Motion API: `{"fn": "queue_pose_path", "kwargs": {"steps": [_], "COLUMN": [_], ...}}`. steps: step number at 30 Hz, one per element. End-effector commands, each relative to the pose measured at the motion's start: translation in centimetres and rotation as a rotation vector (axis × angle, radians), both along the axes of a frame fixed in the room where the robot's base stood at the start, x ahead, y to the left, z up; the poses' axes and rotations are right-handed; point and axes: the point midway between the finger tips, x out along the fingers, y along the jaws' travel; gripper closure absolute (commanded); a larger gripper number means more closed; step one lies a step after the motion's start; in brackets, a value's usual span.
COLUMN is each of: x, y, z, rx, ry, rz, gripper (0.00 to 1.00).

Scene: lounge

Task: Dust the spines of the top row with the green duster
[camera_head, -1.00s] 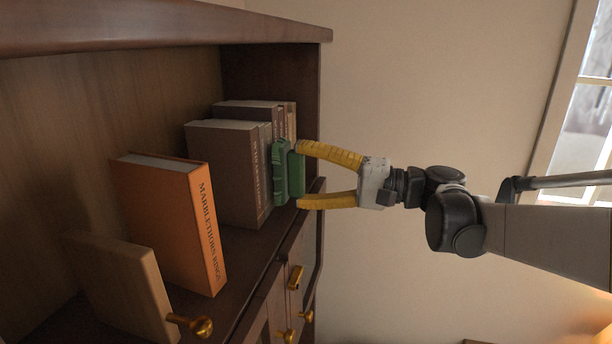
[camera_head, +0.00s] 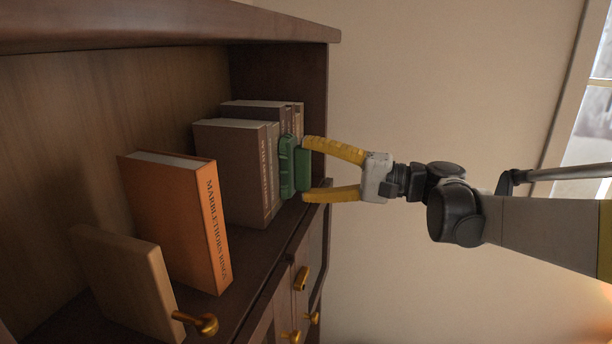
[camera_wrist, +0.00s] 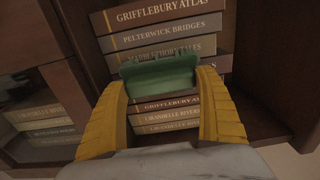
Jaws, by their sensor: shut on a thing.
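The green duster (camera_head: 289,167) is held between the yellow fingers of my gripper (camera_head: 304,168), which is shut on it. It is at the spines of a row of upright brown books (camera_head: 231,172) on the shelf; I cannot tell whether it is touching them. In the wrist view the duster (camera_wrist: 160,77) lies across the spines and hides part of the row. Spines such as Grifflebury Atlas (camera_wrist: 160,12), Pelterwick Bridges (camera_wrist: 160,34) and Marblethorn Tales (camera_wrist: 170,50) show on one side of it, and several more show between the fingers.
An orange book (camera_head: 180,220) and a tan block or book (camera_head: 125,285) stand nearer on the same shelf (camera_head: 255,255). A dark side panel (camera_head: 312,95) closes the far end.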

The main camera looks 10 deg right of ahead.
Motion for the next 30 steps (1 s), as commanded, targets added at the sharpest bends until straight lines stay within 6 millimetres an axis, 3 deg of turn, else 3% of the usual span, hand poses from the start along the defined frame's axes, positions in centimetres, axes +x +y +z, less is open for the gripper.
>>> {"fn": "queue_pose_path", "kwargs": {"steps": [21, 30], "x": [4.7, 4.3], "y": [-1.7, -1.2], "z": [0.0, 0.0], "rx": [0.000, 0.000], "ry": [0.000, 0.000], "rz": [0.001, 0.001], "gripper": [0.51, 0.51]}}
